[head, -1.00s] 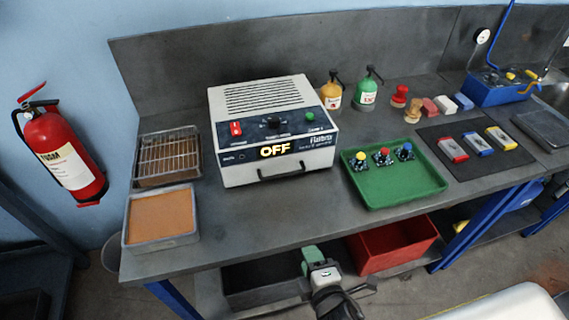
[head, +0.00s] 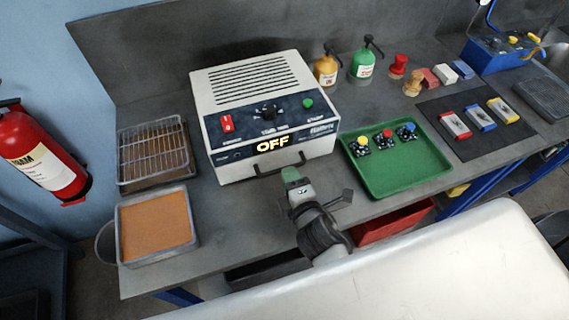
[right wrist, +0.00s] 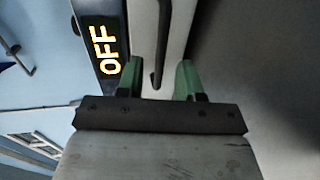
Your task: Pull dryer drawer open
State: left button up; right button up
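The dryer (head: 262,100) is a white box with a dark control panel and a lit OFF display. Its drawer front (head: 235,172) is shut, with a black bar handle (head: 268,171) across it. My right gripper (head: 290,174) is close in front of the handle's right part, hiding some of it. In the right wrist view the green fingers of my right gripper (right wrist: 158,72) are apart, with the handle (right wrist: 163,40) showing in the gap between them. I cannot tell whether they touch it. My left gripper is out of view.
A wire rack tray (head: 122,180) and an orange-filled tray (head: 120,232) stand left of the dryer. A green tray (head: 400,182) with several knobbed parts is on its right. A red bin (head: 390,226) is below the bench (head: 225,258).

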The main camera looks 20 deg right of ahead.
jog(key=x, duration=0.3)
jog(key=shift+w, duration=0.15)
jog(key=shift+w+f, duration=0.2)
jog(key=shift+w, duration=0.4)
jog(key=shift+c, duration=0.4)
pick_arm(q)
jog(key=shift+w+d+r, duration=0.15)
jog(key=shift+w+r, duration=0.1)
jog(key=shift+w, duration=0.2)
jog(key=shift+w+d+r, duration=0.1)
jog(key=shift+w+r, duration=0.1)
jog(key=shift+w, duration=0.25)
pick_arm(e)
grip_shut()
